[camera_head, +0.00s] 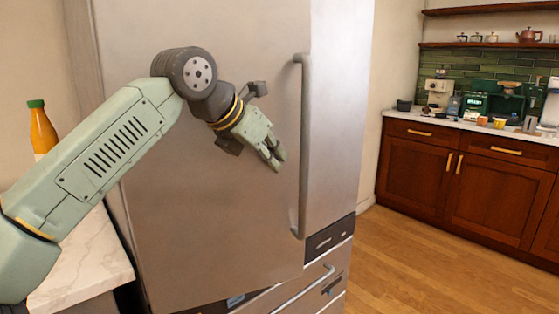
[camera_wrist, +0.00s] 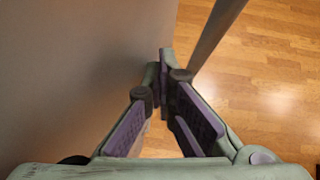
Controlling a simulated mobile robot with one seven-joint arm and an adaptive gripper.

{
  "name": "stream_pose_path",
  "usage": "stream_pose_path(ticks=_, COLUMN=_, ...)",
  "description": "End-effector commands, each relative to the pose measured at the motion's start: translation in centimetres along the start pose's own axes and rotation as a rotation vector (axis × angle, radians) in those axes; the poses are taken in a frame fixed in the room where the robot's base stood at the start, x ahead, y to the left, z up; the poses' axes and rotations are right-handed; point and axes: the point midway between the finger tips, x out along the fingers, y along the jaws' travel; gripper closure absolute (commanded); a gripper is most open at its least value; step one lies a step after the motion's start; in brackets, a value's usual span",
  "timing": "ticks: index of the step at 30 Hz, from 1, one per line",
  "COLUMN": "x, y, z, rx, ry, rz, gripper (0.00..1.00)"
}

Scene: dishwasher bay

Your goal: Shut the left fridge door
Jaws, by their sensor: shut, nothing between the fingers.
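The left fridge door (camera_head: 200,215) is a large brushed-steel panel with a vertical bar handle (camera_head: 304,150) near its right edge. It stands proud of the panel to its right and looks partly open. My gripper (camera_head: 277,160) is in front of the door's face, just left of the handle, at about the handle's mid height. Its fingers are shut and empty. In the wrist view the fingertips (camera_wrist: 167,65) meet beside the grey door face (camera_wrist: 70,80), and the handle (camera_wrist: 216,35) runs past them on the right. I cannot tell whether the fingertips touch the door.
The steel panel right of the door (camera_head: 338,110) is beside the handle. A drawer handle (camera_head: 303,290) projects below. A marble counter (camera_head: 90,260) with an orange bottle (camera_head: 42,130) is at left. Wooden cabinets (camera_head: 480,180) stand at right. The wood floor (camera_head: 410,260) between is clear.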

Motion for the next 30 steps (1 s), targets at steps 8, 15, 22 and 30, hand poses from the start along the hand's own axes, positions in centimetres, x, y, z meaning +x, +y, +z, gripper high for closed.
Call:
stream_pose_path(ticks=8, x=1.2, y=3.2, z=1.2, rx=-0.071, ry=0.001, rz=0.079, gripper=1.00)
stream_pose_path(ticks=15, x=1.9, y=5.3, z=1.8, rx=-0.127, ry=0.000, rz=0.140, gripper=1.00)
stream_pose_path(ticks=22, x=2.2, y=6.5, z=2.1, rx=-0.161, ry=0.000, rz=0.175, gripper=1.00)
stream_pose_path(ticks=30, x=2.3, y=7.0, z=2.2, rx=-0.174, ry=0.000, rz=0.189, gripper=1.00)
